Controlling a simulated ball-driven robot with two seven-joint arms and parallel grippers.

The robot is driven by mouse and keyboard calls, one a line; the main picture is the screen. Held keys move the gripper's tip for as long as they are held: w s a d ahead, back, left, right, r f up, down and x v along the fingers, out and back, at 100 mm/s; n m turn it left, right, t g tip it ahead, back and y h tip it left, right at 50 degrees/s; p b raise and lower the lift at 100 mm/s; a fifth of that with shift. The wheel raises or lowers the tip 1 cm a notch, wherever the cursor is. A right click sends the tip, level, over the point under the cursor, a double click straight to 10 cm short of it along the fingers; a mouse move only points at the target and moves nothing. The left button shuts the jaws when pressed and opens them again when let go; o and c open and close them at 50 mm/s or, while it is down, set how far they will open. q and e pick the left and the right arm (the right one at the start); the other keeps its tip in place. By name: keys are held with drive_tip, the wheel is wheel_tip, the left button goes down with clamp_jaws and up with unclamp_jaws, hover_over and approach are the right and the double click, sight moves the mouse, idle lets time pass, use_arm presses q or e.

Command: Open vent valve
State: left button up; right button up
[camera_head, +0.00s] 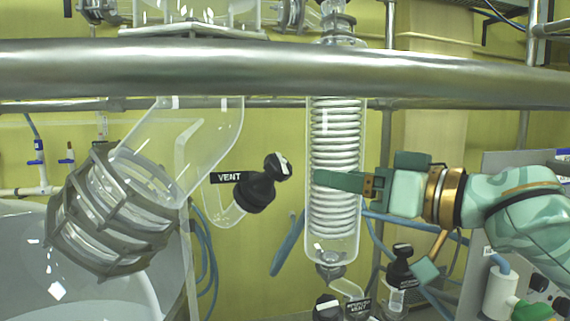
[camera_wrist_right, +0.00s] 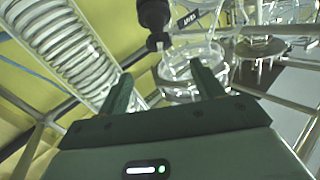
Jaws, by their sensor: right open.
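The vent valve (camera_head: 258,188) is a black knob on a clear glass side tube, with a black "VENT" label (camera_head: 227,177) to its left in the head view. In the right wrist view the black valve (camera_wrist_right: 154,18) is at the top centre, beyond the fingertips. My right gripper (camera_head: 318,179) reaches in from the right, level with the valve and to its right, with a visible gap between them in the head view. Its two green fingers (camera_wrist_right: 165,88) are apart, with nothing gripped between them. My left gripper is not in view.
A glass coil condenser (camera_head: 335,130) stands behind my right fingers. A thick steel rail (camera_head: 280,72) crosses above. A clamped glass vessel neck (camera_head: 115,215) is at left. Other black valves (camera_head: 402,265) sit below right, near blue hoses.

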sight(284, 167)
drive_tip(key=p+x, duration=0.1)
drive_tip(key=x, duration=1.3)
drive_tip(key=shift+f+p, duration=0.1)
drive_tip(key=shift+p, duration=0.3)
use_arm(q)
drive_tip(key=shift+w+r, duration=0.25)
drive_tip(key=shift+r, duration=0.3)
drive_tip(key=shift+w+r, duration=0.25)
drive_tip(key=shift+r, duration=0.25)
use_arm(e)
drive_tip(key=shift+s+d, duration=0.1)
drive_tip(key=c, duration=1)
